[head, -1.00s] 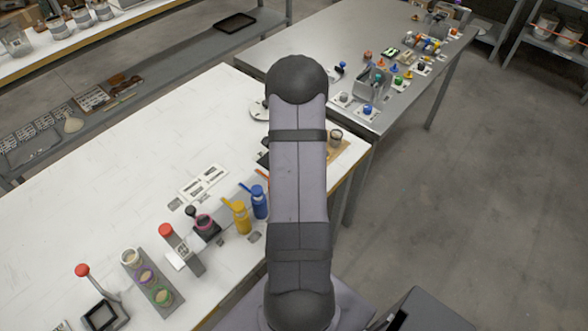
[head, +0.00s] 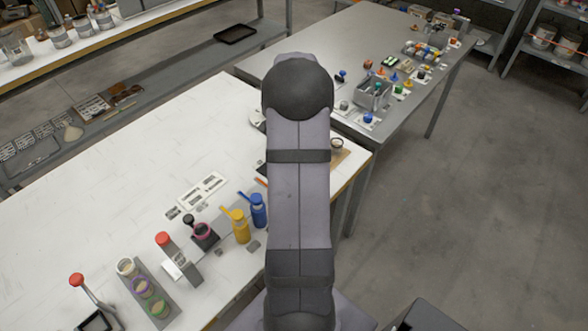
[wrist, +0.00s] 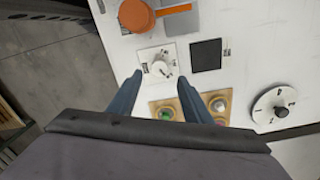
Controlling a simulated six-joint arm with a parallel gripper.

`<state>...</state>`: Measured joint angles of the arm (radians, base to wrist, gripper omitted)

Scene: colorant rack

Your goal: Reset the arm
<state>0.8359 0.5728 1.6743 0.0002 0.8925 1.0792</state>
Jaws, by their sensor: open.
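My gripper (wrist: 160,78) is open, its two blue-grey fingers spread with nothing between them. In the wrist view it hangs above the white table (wrist: 235,75). In the head view my arm stands upright in the middle and hides the gripper.
In the head view, a yellow bottle (head: 240,227) and a blue bottle (head: 259,211) stand left of my arm, near a rack of cups (head: 144,289). A grey table (head: 300,56) with many small parts stands behind. The wrist view shows an orange round lid (wrist: 136,15), a black square (wrist: 206,55) and a white disc (wrist: 274,104).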

